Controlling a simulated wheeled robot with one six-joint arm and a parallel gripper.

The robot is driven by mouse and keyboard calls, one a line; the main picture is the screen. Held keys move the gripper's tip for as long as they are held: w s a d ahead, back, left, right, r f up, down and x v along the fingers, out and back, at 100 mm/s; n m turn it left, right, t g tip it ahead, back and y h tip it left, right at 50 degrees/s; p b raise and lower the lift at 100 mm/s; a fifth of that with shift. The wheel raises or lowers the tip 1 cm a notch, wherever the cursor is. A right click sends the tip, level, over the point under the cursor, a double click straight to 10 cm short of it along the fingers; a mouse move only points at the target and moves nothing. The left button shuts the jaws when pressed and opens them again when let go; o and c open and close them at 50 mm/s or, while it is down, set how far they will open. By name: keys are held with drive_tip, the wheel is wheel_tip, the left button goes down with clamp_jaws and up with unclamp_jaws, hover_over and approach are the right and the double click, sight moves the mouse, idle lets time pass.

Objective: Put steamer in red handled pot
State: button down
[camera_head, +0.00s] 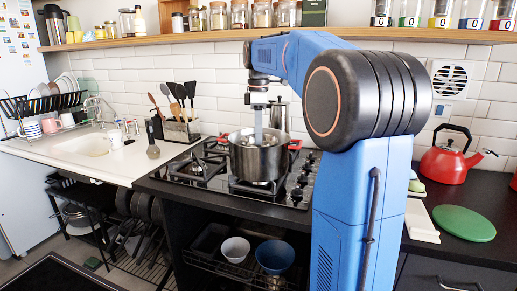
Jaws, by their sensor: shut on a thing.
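The red handled pot (259,162) is a shiny steel pot on the hob, with a red handle at its right side. My gripper (258,101) is above the pot, pointing down, and is shut on a grey upright part (258,124) that I take to be the steamer's. This part reaches down to the pot's mouth. The steamer's lower body is hidden by the pot's wall, so I cannot tell whether it rests on the bottom.
The gas hob (190,172) has free burner space left of the pot. A utensil holder (180,130) stands behind it. A red kettle (446,158) and a green round board (464,223) are on the right counter. A shelf (180,38) runs above.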

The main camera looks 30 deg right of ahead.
drive_tip(key=shift+f, duration=2.15)
drive_tip(key=shift+f, duration=0.1)
drive_tip(key=c, duration=1.7)
unclamp_jaws()
drive_tip(key=shift+o, duration=0.2)
wheel_tip(320, 180, up, 12)
drive_tip(key=shift+r, duration=0.1)
